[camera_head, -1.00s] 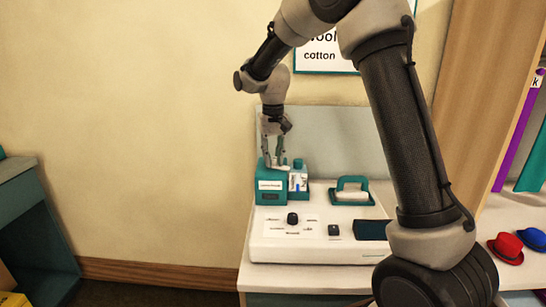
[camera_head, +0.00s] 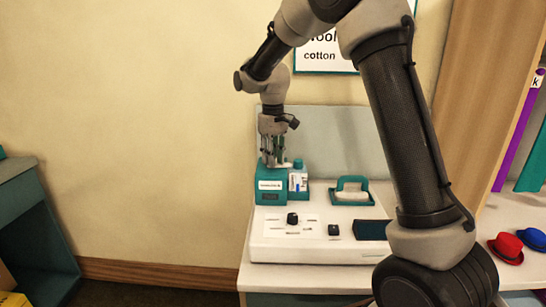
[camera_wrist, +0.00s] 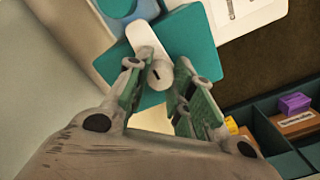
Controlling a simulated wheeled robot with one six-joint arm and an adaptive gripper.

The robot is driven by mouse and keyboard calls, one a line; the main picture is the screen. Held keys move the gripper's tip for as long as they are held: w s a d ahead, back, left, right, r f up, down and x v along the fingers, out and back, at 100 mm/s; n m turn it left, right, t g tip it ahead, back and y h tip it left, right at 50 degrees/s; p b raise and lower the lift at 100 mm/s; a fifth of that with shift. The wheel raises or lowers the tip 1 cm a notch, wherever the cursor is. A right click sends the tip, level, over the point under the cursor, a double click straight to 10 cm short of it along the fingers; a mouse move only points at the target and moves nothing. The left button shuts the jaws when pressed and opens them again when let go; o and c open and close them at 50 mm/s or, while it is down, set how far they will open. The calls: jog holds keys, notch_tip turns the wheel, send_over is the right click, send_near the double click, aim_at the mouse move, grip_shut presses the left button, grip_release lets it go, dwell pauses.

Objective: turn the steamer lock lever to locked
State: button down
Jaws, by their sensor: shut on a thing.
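The steamer (camera_head: 262,235) is a white base on the counter with a teal tank block (camera_head: 270,192) at its back left. The lock lever (camera_wrist: 146,40) is a white bar with a round, slotted end, on top of a teal housing (camera_wrist: 190,42). In the wrist view its bar points up and slightly left. My gripper (camera_wrist: 160,78) is shut on the lever, with a green-padded finger on each side of its round end. In the head view my gripper (camera_head: 272,163) points down onto the block and mostly hides the lever. No lock marking is readable.
A teal-handled iron (camera_head: 351,191) stands right of the block. A dark knob (camera_head: 292,218) is on the front panel. Red (camera_head: 507,247) and blue hats lie at the right. The wrist view shows a compartment with purple (camera_wrist: 294,103) and orange boxes.

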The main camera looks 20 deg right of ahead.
jog(key=c, duration=1.2)
grip_release()
notch_tip(320, 180, up, 12)
jog(key=shift+r, duration=0.1)
